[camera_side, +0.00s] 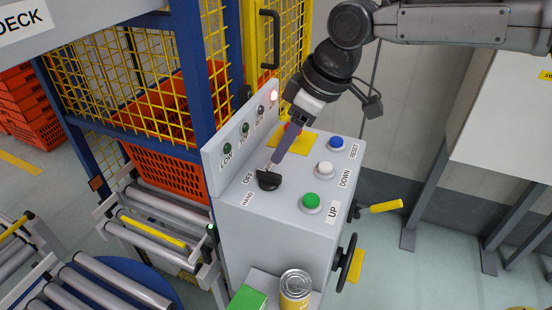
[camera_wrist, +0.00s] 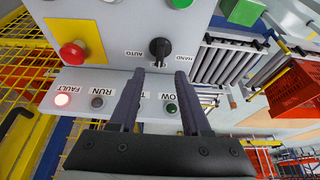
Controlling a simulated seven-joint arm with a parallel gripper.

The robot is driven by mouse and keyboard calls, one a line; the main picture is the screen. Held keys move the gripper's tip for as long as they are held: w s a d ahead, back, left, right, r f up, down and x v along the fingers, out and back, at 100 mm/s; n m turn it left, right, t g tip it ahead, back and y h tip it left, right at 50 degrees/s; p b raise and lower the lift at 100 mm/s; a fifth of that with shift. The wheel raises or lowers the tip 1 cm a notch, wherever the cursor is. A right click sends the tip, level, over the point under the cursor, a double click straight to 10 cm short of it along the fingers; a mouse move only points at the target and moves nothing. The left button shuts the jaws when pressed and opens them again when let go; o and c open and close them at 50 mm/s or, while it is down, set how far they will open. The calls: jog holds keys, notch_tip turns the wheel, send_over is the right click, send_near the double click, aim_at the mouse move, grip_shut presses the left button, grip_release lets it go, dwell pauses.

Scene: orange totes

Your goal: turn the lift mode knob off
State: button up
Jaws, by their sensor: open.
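The black lift mode knob (camera_side: 268,180) sits on the sloped top of the grey control box (camera_side: 255,212). OFF and HAND labels are beside it in the side view. In the wrist view the knob (camera_wrist: 160,48) has AUTO to its left and HAND above right; OFF is not readable there. Its short bar points down in that picture, but I cannot tell which label it is set to. My gripper (camera_side: 276,160) is open, its fingers reaching down close by the knob. In the wrist view the knob lies just beyond the gap between the fingertips (camera_wrist: 159,72); contact is unclear.
A red emergency button (camera_wrist: 72,54) on a yellow plate is near my gripper. Green (camera_side: 311,202), white (camera_side: 325,169) and blue (camera_side: 336,143) buttons line the box's right side. An upright lamp panel (camera_side: 238,140) stands behind the knob. A can (camera_side: 296,290) stands in front.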

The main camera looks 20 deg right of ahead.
jog(key=v, duration=0.6)
jog(key=shift+r, duration=0.2)
jog(key=shift+s, duration=0.1)
jog(key=s+d+r+m+t, duration=0.1)
jog(key=d+r+m+t, duration=0.1)
jog(key=d+r, duration=0.55)
jog(key=s+d+m+h, duration=0.1)
jog(key=s+d+m, duration=0.1)
jog(key=s+d, duration=0.8)
jog(key=s+d+f+m+h, duration=0.1)
jog(key=s+d+f+m, duration=0.1)
jog(key=s+d+f, duration=0.3)
jog(key=s+d+f+m+h, duration=0.1)
jog(key=s+d+f+m, duration=0.2)
jog(key=s+d+f, duration=0.3)
jog(key=s+f, duration=0.3)
jog(key=f, duration=0.2)
jog(key=shift+s, duration=0.25)
